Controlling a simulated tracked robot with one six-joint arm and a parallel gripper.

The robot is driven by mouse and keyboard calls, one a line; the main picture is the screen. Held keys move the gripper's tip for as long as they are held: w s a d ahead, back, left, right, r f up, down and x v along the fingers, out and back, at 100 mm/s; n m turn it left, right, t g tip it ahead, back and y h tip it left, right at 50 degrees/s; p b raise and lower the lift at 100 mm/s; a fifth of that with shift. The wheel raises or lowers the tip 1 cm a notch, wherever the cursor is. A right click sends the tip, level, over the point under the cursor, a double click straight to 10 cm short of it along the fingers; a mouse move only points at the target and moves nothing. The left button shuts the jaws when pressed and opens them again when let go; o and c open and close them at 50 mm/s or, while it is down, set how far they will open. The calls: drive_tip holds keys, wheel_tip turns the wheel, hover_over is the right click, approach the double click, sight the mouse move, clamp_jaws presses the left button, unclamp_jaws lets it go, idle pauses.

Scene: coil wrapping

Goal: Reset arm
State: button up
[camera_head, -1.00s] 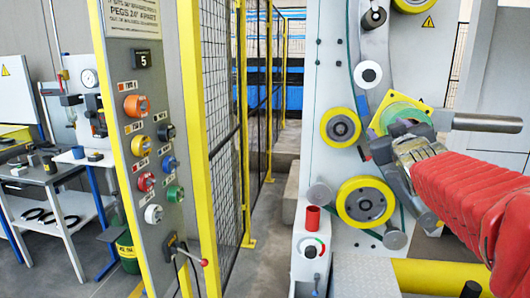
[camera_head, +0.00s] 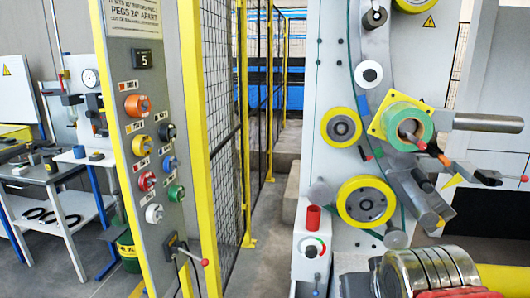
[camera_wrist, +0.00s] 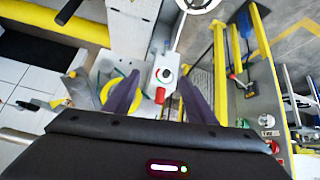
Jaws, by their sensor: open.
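My gripper (camera_wrist: 158,78) shows in the wrist view as two dark purple fingers standing apart with a gap between them. Nothing is held in the gap. In the head view, a grey ringed part of my arm with a bit of red sleeve is at the bottom right edge; the fingers are not clear there. It is apart from the green roll (camera_head: 424,123), which sits on a yellow square plate (camera_head: 378,127) on the white machine panel (camera_head: 328,90).
Yellow-rimmed rollers (camera_head: 366,203) and a metal bar (camera_head: 488,123) stick out from the machine. A button panel (camera_head: 150,130) and mesh fence (camera_head: 222,120) stand left. Grey floor (camera_head: 262,265) is open between.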

drive_tip(key=s+a+f+g+y, duration=0.1)
drive_tip(key=s+a+f+g, duration=0.1)
drive_tip(key=s+f, duration=0.3)
drive_tip(key=s+a, duration=0.1)
drive_tip(key=s, duration=0.2)
drive_tip(key=shift+f, duration=0.2)
drive_tip(key=shift+s+a, duration=0.1)
idle(0.6)
